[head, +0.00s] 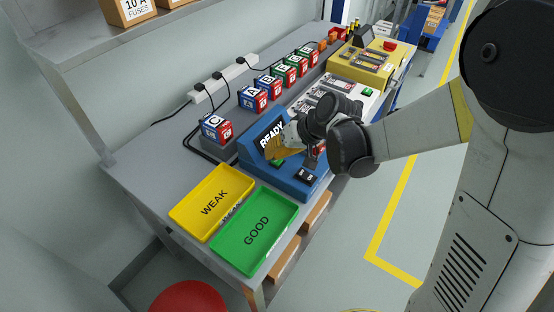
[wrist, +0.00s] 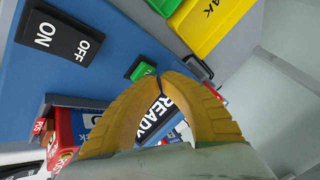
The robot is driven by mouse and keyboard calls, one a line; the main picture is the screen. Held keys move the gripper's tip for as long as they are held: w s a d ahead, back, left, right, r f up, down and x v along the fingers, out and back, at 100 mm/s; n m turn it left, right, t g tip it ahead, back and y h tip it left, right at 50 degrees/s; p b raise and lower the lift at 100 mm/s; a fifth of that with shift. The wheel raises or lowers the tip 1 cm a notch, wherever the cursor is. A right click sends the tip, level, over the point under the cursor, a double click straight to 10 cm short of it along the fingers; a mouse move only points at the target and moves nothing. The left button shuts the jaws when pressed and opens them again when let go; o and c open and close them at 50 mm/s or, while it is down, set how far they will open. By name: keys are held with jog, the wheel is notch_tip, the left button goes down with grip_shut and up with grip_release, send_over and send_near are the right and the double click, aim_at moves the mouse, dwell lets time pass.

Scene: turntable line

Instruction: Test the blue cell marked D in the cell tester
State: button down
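The blue cell tester (head: 252,152) stands on the bench, its display reading READY. A red-and-blue cell (wrist: 64,138) sits in a dark-edged bay of the tester in the wrist view; its letter is not readable, and my gripper mostly hides it in the head view. My gripper (head: 272,152) is over the tester, its yellow fingertips meeting with nothing seen between them. In the wrist view the fingertips (wrist: 160,84) are close to the green button (wrist: 142,69); contact cannot be told. A black ON/OFF switch (wrist: 58,38) is at upper left there.
A yellow WEAK tray (head: 190,212) and a green GOOD tray (head: 232,255) lie at the bench's near end. Cell C (head: 216,129) stands behind the tester, with several lettered cells (head: 253,100) in a row beyond. A yellow machine (head: 350,70) stands farther back.

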jog(key=shift+f, duration=0.35)
jog(key=shift+r, duration=0.1)
dwell(0.4)
jog(key=shift+r+p, duration=0.45)
jog(key=shift+r, duration=0.4)
jog(key=shift+r, duration=0.1)
notch_tip(320, 180, up, 5)
jog(key=p, duration=0.4)
dwell(0.5)
